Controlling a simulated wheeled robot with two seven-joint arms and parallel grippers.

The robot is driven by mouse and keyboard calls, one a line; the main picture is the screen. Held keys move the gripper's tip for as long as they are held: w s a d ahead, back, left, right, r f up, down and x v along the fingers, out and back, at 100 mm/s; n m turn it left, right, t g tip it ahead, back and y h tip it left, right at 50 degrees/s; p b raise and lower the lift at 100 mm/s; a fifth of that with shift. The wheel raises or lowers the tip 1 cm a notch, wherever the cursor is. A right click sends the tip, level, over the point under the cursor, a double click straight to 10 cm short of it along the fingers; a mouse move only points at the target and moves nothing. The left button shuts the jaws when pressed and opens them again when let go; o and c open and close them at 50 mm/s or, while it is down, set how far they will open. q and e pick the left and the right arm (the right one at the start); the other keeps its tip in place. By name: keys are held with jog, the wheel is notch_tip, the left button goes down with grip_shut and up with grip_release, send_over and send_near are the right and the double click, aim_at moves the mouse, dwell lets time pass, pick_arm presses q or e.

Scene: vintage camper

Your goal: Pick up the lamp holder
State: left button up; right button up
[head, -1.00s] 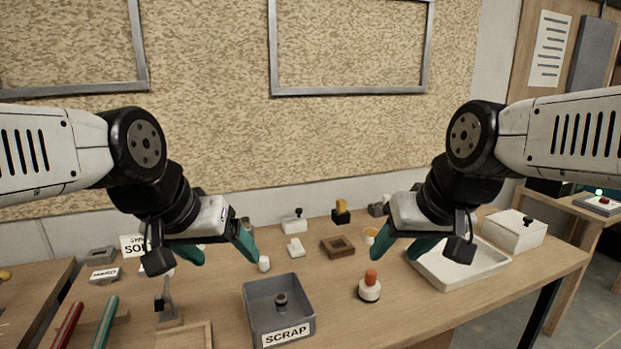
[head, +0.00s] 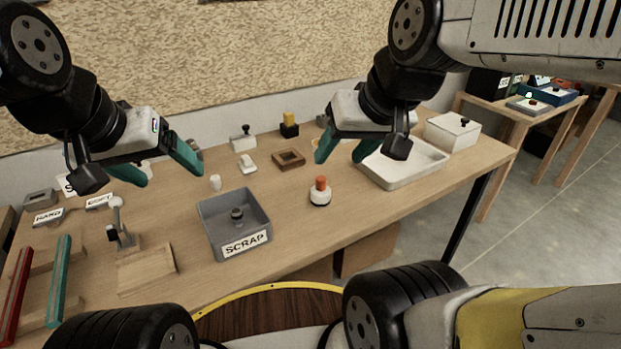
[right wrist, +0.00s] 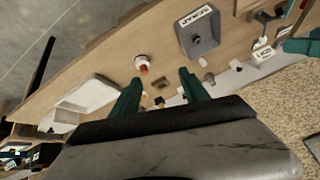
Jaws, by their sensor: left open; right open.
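I cannot tell for certain which object is the lamp holder. Small candidates are a white cup-like piece (head: 215,183), a round white piece with an orange top (head: 320,192), and a dark knobbed piece (head: 237,215) inside the grey SCRAP bin (head: 262,205). My left gripper (head: 158,165) is open and empty above the left part of the table, left of the white piece. My right gripper (head: 343,154) is open and empty above the table, behind the orange-topped piece. The orange-topped piece also shows in the right wrist view (right wrist: 141,62), beyond the open fingers.
A white tray (head: 425,170) and a white lidded box (head: 452,133) stand at the right. A brown square frame (head: 289,159) lies mid-table. A small stand (head: 120,222), a wooden block (head: 146,268) and red (head: 17,292) and teal bars (head: 60,280) are at the left.

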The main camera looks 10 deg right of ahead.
jog(key=o, duration=0.6)
jog(key=shift+w, duration=0.2)
jog(key=m+g+h, duration=0.2)
jog(key=g, duration=0.4)
send_over(321, 178)
jog(key=f, duration=1.1)
jog(key=s+f, duration=0.1)
jog(key=f, duration=0.5)
jog(key=shift+w+f, duration=0.2)
jog(key=shift+f, duration=1.15)
jog(key=shift+w+f, duration=0.2)
jog(key=shift+f, duration=1.15)
jog(key=shift+w+f, duration=0.2)
jog(key=shift+f, duration=1.15)
